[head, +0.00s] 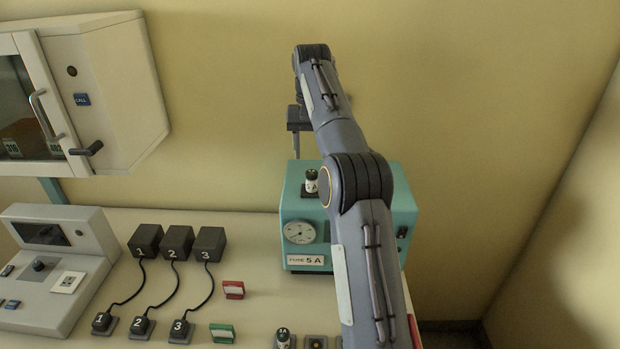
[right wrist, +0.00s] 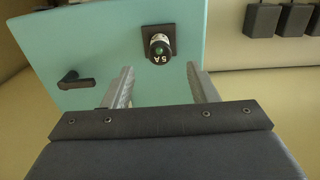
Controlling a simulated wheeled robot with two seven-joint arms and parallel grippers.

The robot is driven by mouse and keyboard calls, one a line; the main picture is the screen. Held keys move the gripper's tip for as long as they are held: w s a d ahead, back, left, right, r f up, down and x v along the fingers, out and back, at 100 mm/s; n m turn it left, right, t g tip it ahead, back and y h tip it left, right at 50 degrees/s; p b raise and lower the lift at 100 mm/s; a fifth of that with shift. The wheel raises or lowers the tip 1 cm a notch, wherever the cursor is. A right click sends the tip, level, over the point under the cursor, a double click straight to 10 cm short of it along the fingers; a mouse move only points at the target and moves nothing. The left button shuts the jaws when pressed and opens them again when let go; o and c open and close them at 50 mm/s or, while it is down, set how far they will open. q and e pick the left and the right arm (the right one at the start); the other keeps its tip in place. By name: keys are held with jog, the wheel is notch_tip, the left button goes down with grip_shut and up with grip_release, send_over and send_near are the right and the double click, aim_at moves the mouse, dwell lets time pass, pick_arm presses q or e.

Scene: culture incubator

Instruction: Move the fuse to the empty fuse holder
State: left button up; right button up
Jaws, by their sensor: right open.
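A white fuse with a dark cap and a 5 A mark (head: 311,182) stands in a dark square holder on top of the teal box (head: 292,204). In the right wrist view the fuse (right wrist: 160,48) shows its green-centred end, just beyond my fingertips. My right gripper (head: 297,150) is above the back left of the box; its open fingers (right wrist: 160,68) are empty. A similar fuse (head: 283,339) stands at the bench's front edge, beside a dark square fitting (head: 316,342) with a small yellowish centre, cut off by the frame. My left gripper is out of view.
The box has a gauge (head: 299,232) and a "5 A" label. A dark lever (right wrist: 75,80) stands near the fuse. Left of the box are black blocks with cables (head: 177,242), red and green tags (head: 233,289), a console (head: 60,250) and a wall cabinet (head: 110,90).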

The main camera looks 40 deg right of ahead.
aim_at(312, 172)
jog(key=shift+f, duration=0.6)
notch_tip(312, 172, down, 6)
jog(key=shift+f+b, duration=0.1)
jog(key=shift+b, duration=0.65)
jog(key=shift+f+b, duration=0.3)
jog(key=shift+f, duration=0.45)
jog(key=shift+p, duration=0.8)
grip_shut()
jog(key=shift+r+p, duration=0.3)
jog(key=shift+r, duration=2.7)
